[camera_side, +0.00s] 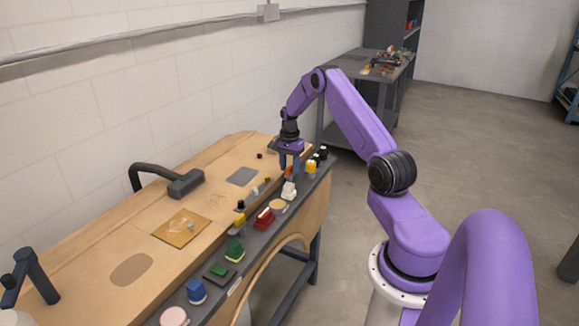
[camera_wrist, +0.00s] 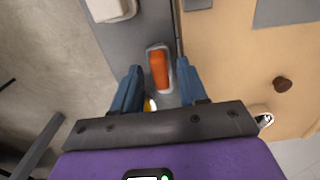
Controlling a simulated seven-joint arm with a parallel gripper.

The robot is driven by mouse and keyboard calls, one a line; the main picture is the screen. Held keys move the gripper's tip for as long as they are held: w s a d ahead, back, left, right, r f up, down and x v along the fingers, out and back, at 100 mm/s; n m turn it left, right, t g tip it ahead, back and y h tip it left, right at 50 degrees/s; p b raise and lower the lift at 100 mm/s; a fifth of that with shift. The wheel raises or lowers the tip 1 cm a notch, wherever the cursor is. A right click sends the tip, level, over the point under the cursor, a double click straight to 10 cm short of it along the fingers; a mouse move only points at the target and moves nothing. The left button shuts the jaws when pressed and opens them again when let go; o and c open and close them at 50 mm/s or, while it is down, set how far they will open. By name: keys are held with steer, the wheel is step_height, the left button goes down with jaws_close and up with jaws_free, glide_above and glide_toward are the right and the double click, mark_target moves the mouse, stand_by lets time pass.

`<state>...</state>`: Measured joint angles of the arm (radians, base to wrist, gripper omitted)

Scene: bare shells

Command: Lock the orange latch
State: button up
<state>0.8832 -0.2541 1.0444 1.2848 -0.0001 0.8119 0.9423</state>
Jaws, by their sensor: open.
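The orange latch (camera_wrist: 159,71) shows in the wrist view as a long orange handle in a pale grey housing on the dark grey rail (camera_wrist: 150,28). It points roughly up and down the picture. In the side view my gripper largely hides it. My gripper (camera_wrist: 158,78) is open, with one blue finger on each side of the latch as seen from the wrist. I cannot tell whether the fingers touch it. In the side view my gripper (camera_side: 290,163) points down over the far end of the rail.
A white device (camera_side: 289,190) sits on the rail nearer the camera, beside red (camera_side: 264,218), green (camera_side: 235,250) and blue (camera_side: 196,291) ones. The wooden bench (camera_side: 190,205) has a dark knob (camera_wrist: 282,84) and free room.

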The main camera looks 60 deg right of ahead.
steer(key=shift+f, duration=0.1)
jaws_close()
steer(key=shift+n, duration=0.3)
steer(key=n, duration=1.3)
steer(key=shift+n, duration=2.1)
